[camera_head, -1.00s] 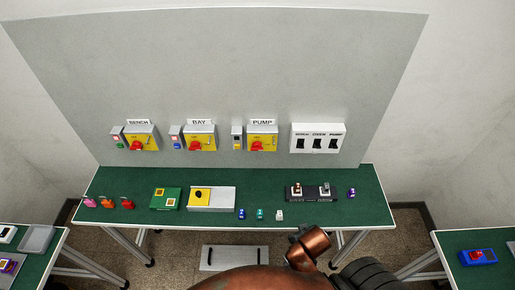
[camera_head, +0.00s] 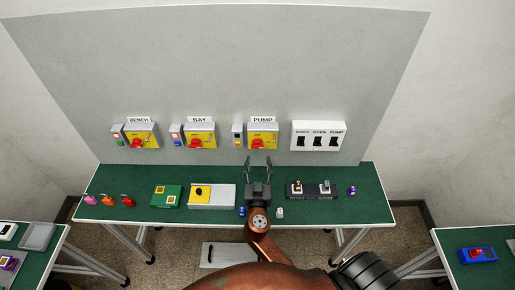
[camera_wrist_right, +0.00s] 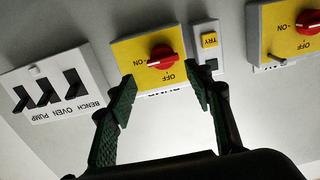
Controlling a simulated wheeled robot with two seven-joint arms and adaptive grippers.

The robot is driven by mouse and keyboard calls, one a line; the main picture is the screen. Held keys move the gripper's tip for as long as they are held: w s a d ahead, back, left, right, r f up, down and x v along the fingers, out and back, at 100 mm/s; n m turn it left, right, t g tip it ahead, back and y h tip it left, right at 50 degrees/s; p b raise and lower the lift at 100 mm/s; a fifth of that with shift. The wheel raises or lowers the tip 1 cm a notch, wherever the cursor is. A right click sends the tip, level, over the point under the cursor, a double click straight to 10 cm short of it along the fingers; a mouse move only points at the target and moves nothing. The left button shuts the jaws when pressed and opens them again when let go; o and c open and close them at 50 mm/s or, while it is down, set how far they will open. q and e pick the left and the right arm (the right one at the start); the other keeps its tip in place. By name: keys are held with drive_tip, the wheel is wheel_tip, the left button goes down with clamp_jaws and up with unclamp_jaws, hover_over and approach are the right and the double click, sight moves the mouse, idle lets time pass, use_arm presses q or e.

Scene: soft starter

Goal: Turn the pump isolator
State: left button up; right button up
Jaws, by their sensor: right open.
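The pump isolator (camera_head: 262,137) is a yellow box with a red rotary knob, mounted on the grey panel under the PUMP label. It also shows upside down in the right wrist view (camera_wrist_right: 128,50), with its red knob (camera_wrist_right: 165,57) and ON and OFF marks. My right gripper (camera_head: 258,162) is open and empty, below and in front of the isolator. In the right wrist view its two fingertips (camera_wrist_right: 160,84) stand apart on either side of the knob's lower area, without visible contact. My left gripper is not in view.
The BENCH isolator (camera_head: 141,136) and BAY isolator (camera_head: 200,136) are to the left. A white switch box (camera_head: 318,124) is to the right. The green bench (camera_head: 360,210) below holds padlocks, a green box, a yellow-grey unit and a black block.

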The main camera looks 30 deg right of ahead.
sight(258, 147)
drive_tip(key=x, duration=0.2)
drive_tip(key=p+x, duration=0.1)
drive_tip(key=x, duration=0.1)
drive_tip(key=p+x, duration=0.1)
drive_tip(key=x, duration=0.1)
drive_tip(key=shift+w+r, duration=0.35)
drive_tip(key=shift+w, duration=0.1)
drive_tip(key=shift+w+d+f, duration=0.1)
drive_tip(key=shift+w+d, duration=0.15)
drive_tip(key=shift+w, duration=0.2)
drive_tip(key=shift+c, duration=0.7)
drive_tip(key=c, duration=0.8)
